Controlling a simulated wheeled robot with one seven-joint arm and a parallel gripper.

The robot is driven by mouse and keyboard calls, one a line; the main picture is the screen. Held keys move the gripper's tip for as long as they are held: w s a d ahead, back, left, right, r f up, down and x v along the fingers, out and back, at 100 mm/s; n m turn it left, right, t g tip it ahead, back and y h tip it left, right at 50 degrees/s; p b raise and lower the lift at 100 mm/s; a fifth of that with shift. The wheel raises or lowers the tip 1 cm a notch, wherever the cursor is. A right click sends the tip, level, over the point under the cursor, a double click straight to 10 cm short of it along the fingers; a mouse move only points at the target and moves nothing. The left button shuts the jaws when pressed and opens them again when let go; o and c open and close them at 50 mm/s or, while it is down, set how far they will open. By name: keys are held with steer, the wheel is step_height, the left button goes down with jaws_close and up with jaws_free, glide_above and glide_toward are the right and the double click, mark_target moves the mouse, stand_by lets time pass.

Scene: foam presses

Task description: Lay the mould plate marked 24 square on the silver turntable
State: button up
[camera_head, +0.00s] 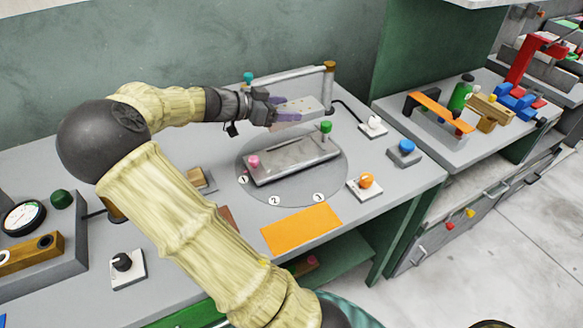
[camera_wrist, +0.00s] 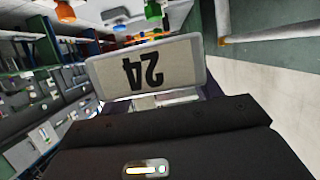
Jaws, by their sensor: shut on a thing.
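The mould plate marked 24 (camera_head: 303,106) is a pale, flat plate held in my gripper (camera_head: 278,109), which has purple fingers. In the wrist view the plate (camera_wrist: 175,62) shows a black 24, upside down in that picture. My gripper is shut on one end of the plate. The plate is by the far side of the silver turntable (camera_head: 297,190), seemingly above it; the exact height is unclear. The turntable is a round grey disc in the bench top. A long metal bed (camera_head: 290,162) with a pink knob (camera_head: 253,162) and a green knob (camera_head: 326,127) lies across it.
A rail on a brown-topped post (camera_head: 329,85) stands behind the turntable. An orange sheet (camera_head: 301,229) lies in front. An orange button (camera_head: 366,182), a blue button (camera_head: 406,147) and a white switch (camera_head: 373,126) sit to the right. My arm hides part of the bench at left.

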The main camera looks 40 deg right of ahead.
step_height(320, 180, down, 3)
steer(key=shift+r+b, duration=0.15)
steer(key=shift+b, duration=0.6)
glide_above(285, 156)
steer(key=shift+f, duration=3.05)
steer(key=shift+f, duration=1.9)
steer(key=o, duration=1.4)
steer(key=shift+a, duration=0.1)
